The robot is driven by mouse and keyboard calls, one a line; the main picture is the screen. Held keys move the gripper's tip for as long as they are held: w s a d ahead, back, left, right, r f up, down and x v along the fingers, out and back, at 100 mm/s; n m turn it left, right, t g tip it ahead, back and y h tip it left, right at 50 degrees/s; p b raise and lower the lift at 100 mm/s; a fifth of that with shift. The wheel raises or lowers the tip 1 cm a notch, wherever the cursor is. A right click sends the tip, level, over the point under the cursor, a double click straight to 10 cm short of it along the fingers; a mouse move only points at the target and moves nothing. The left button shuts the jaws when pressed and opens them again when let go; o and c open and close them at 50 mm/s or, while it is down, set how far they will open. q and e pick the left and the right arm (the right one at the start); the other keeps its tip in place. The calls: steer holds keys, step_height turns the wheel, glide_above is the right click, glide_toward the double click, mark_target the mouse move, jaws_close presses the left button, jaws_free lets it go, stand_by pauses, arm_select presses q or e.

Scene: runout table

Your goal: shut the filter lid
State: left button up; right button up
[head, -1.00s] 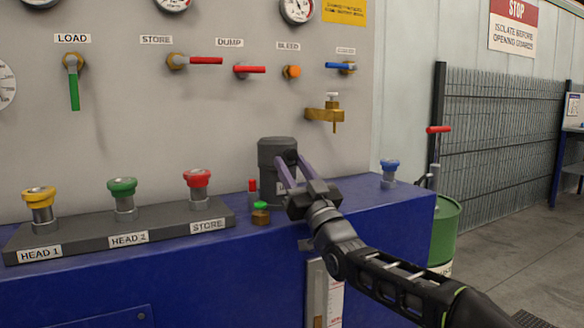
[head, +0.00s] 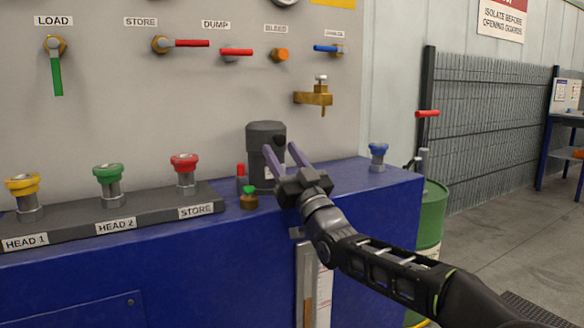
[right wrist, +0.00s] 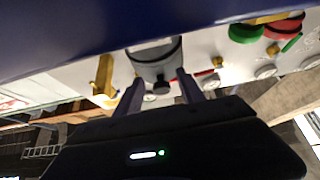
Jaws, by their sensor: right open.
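The filter is a dark grey canister (head: 265,132) standing on the blue bench against the panel. A black round knob shows on its right side near the top. I cannot tell for sure whether its lid is fully seated. My right gripper (head: 281,147) is open, its two purple fingers pointing at the canister's upper front. In the right wrist view the canister (right wrist: 154,68) lies between and beyond the open fingers of the right gripper (right wrist: 158,80); contact cannot be made out. The fingers hide part of the canister's front. My left gripper is not in view.
A small brown fitting with a green top (head: 249,198) and a red-topped post (head: 241,175) stand close left of the canister. A blue button (head: 378,152) is to the right. A brass tap (head: 315,98) juts from the panel above. Button posts line the left.

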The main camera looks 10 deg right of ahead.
steer(key=v, duration=0.7)
steer(key=shift+r, duration=0.15)
steer(key=shift+d, duration=0.15)
